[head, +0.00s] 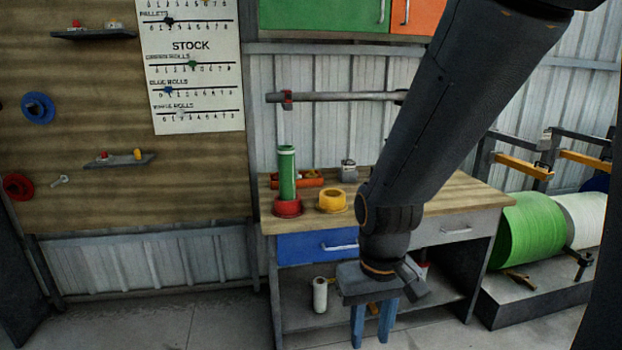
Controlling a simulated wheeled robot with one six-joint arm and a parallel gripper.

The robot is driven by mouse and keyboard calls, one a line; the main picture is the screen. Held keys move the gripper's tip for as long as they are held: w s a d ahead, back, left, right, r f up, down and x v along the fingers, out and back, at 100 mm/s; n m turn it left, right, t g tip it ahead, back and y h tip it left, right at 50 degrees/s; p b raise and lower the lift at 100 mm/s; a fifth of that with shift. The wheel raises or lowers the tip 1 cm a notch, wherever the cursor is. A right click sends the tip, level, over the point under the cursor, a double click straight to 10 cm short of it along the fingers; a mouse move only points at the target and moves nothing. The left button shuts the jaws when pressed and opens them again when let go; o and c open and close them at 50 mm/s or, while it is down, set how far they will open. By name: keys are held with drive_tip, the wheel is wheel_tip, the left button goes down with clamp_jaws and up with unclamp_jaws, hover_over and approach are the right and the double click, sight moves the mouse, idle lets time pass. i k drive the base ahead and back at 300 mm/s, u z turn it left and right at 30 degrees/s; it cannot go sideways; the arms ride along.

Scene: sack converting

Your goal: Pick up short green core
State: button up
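A green core (288,170), a slim tube, stands upright on the left part of the workbench (450,196). Its lower end is at a red ring (288,207); I cannot tell whether it sits in the ring or behind it. It is the only slim green tube I can see. My gripper (372,338) points down in front of the bench, right of the green core and lower than it. Its two blue fingers are apart with a gap between them, and nothing shows held.
A yellow ring (333,200) stands right of the red one. Behind are an orange tray (297,180) and a small grey object (349,171). A white roll (320,294) stands on the lower shelf. Large green (530,231) and white (580,220) rolls lie at right.

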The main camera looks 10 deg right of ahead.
sight(286, 153)
drive_tip(key=k, duration=0.5)
drive_tip(key=u, duration=0.9)
drive_tip(key=i, duration=0.55)
drive_tip(key=z, duration=1.35)
drive_tip(key=i, duration=1.55)
